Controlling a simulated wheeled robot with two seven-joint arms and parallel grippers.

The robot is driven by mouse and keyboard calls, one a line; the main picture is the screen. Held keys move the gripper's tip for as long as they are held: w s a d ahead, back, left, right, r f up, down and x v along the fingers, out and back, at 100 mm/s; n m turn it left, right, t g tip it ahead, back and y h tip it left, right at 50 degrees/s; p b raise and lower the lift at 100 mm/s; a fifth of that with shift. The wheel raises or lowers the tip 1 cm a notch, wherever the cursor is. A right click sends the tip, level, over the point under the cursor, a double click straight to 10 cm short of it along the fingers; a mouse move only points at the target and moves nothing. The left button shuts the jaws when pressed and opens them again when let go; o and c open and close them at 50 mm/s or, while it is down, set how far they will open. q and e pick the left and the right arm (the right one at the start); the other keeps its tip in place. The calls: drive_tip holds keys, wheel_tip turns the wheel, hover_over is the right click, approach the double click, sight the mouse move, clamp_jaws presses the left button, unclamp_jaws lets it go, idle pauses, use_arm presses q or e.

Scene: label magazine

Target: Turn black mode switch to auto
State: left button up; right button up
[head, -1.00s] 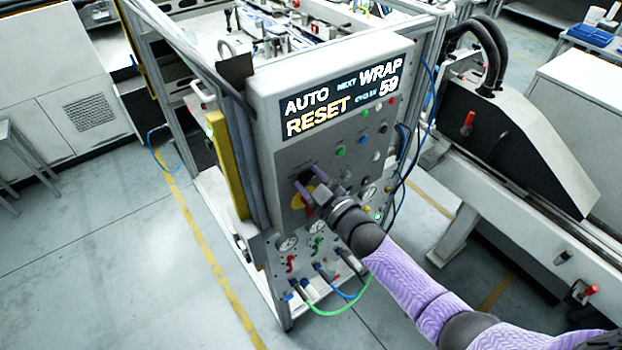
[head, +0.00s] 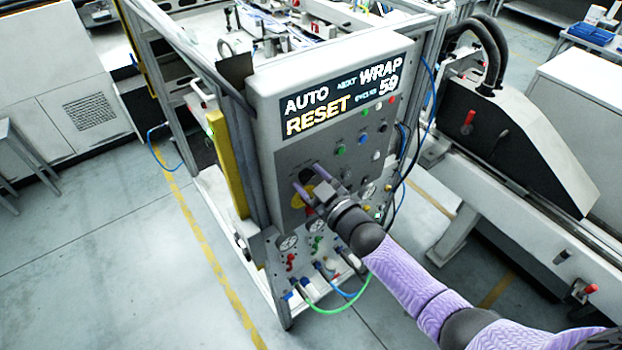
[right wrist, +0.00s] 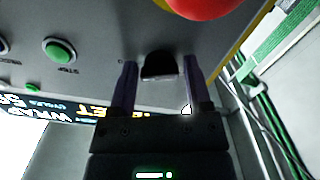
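The black mode switch (head: 307,176) sits on the grey control panel, left of my right gripper's wrist. In the right wrist view the black switch (right wrist: 158,68) shows between the two fingers, with a narrow gap on each side. My right gripper (head: 306,175) is open, its purple fingers spread around the switch; in the right wrist view the gripper (right wrist: 160,72) holds nothing. The pointer and labels of the switch are too small or hidden to read. My left gripper is not in view.
A red button (right wrist: 205,6) on a yellow plate (head: 299,201) lies close to the switch. A green button (right wrist: 59,51) and other buttons are to the panel's right. Gauges and hoses sit below. A yellow post (head: 228,165) stands left of the panel.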

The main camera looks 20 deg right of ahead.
drive_tip(key=shift+o, duration=1)
drive_tip(key=v, duration=1)
drive_tip(key=shift+r, duration=0.1)
drive_tip(key=s+d+f+m+g+h+b, duration=0.15)
drive_tip(key=s+f+g+b, duration=0.35)
drive_tip(key=f, duration=0.9)
drive_tip(key=s+d+f+m+h+b, duration=0.1)
drive_tip(key=s+f+h+b, duration=0.15)
drive_tip(key=f+b, duration=0.85)
drive_tip(key=s+d+f+m+g+h+b, duration=0.1)
drive_tip(key=s+f+m+g+b, duration=0.3)
drive_tip(key=f, duration=1.3)
drive_tip(key=s+a+f+g+h+b, duration=0.1)
drive_tip(key=s+f+g+b, duration=0.6)
drive_tip(key=s+f, duration=1.3)
drive_tip(key=s+b, duration=0.3)
drive_tip(key=shift+a+f+n+b, duration=0.2)
drive_tip(key=shift+a+n+b, duration=0.15)
drive_tip(key=shift+a+b, duration=0.05)
